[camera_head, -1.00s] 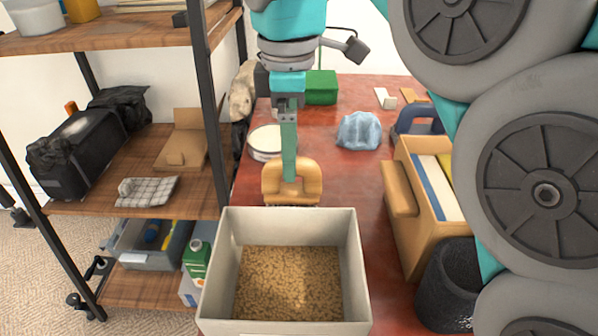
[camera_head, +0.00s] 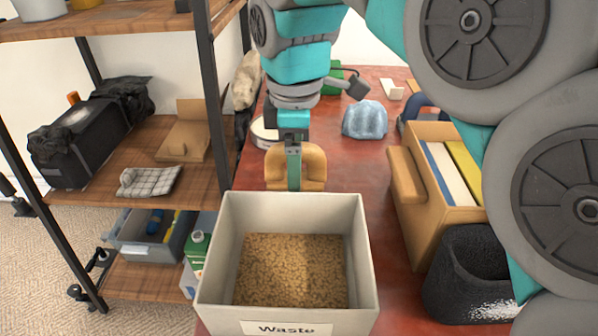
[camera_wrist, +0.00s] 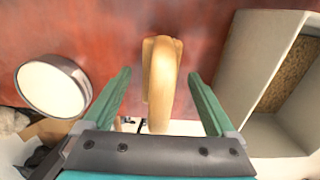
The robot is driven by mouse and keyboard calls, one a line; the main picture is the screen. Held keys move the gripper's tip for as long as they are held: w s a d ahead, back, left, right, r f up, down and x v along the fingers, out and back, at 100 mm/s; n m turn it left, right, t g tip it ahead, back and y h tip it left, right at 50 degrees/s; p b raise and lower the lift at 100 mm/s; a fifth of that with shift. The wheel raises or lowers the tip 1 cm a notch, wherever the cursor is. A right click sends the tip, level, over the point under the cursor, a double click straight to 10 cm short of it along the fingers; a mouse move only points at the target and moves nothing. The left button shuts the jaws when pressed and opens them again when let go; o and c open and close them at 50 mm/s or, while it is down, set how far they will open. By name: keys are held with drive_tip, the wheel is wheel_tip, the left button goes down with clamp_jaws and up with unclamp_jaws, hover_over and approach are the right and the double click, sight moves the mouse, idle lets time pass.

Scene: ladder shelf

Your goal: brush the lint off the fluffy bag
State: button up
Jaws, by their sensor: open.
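The fluffy bag (camera_head: 466,275) is dark and open-topped, at the lower right in the head view. White lint (camera_head: 494,310) shows on its lower front side. A tan arched wooden piece (camera_head: 312,168) stands on the table just behind the waste bin; I cannot tell whether it is a brush. My gripper (camera_head: 293,185) points down at it. In the wrist view my gripper (camera_wrist: 160,105) has its two green fingers apart, with the tan piece (camera_wrist: 161,75) between them and gaps on both sides.
A white bin labelled "Waste" (camera_head: 365,270) with brown granules stands in front of the gripper. A round white-topped tin (camera_head: 264,133) is left, near the wooden shelf (camera_head: 200,192).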

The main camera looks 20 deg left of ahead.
drive_tip(key=shift+r, duration=0.1)
drive_tip(key=shift+r+p, duration=0.4)
drive_tip(key=shift+r, duration=0.15)
clamp_jaws()
idle(0.7)
idle(0.3)
drive_tip(key=shift+r+p, duration=0.65)
drive_tip(key=shift+r, duration=2.85)
drive_tip(key=shift+a, duration=0.1)
